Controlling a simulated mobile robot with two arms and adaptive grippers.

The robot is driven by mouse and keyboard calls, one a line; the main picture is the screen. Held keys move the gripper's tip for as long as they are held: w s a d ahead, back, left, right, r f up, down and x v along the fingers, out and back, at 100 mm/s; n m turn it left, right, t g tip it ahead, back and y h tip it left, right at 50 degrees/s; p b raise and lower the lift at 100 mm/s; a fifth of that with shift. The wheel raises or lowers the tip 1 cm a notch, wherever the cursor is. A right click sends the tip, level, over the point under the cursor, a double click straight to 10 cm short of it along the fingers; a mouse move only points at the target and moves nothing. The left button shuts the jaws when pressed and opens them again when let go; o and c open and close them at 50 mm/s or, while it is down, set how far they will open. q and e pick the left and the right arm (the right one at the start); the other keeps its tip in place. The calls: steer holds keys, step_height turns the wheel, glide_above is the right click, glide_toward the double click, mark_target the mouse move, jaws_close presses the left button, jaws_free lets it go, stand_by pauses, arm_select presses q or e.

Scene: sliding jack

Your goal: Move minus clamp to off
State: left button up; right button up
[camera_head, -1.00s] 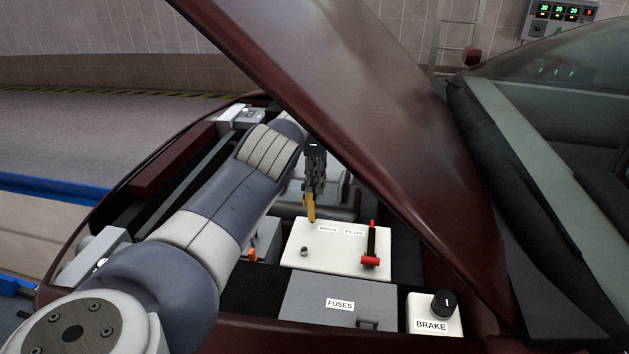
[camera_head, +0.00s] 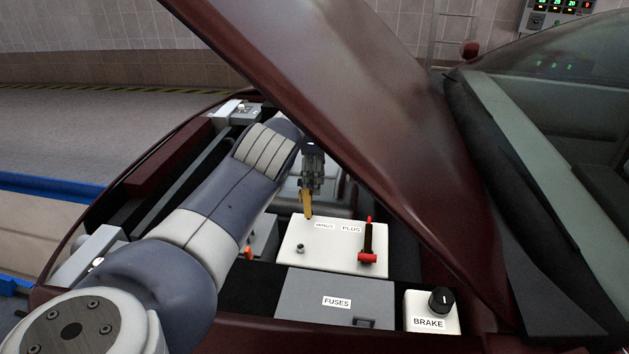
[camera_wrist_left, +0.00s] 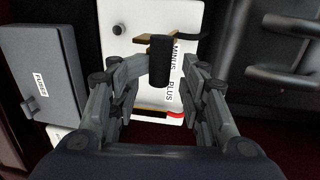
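The minus clamp has a brass-coloured arm (camera_head: 307,203) at the back left of the white battery (camera_head: 330,262), by the MINUS label. In the head view, my left gripper (camera_head: 313,172) is just above the clamp, partly behind the hood edge. My right gripper is not in view.
The red plus clamp (camera_head: 367,258) is on the battery's right. A grey FUSES box (camera_head: 335,290) and BRAKE knob (camera_head: 440,300) are in front. The raised hood (camera_head: 350,110) slants close over my left gripper. Dark pipes (camera_wrist_left: 285,50) run beside the battery.

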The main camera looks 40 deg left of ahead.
arm_select(q)
step_height(320, 180, up, 10)
stand_by(0.4)
steer(key=shift+s+d, duration=0.1)
steer(key=shift+d+f, duration=0.1)
stand_by(0.4)
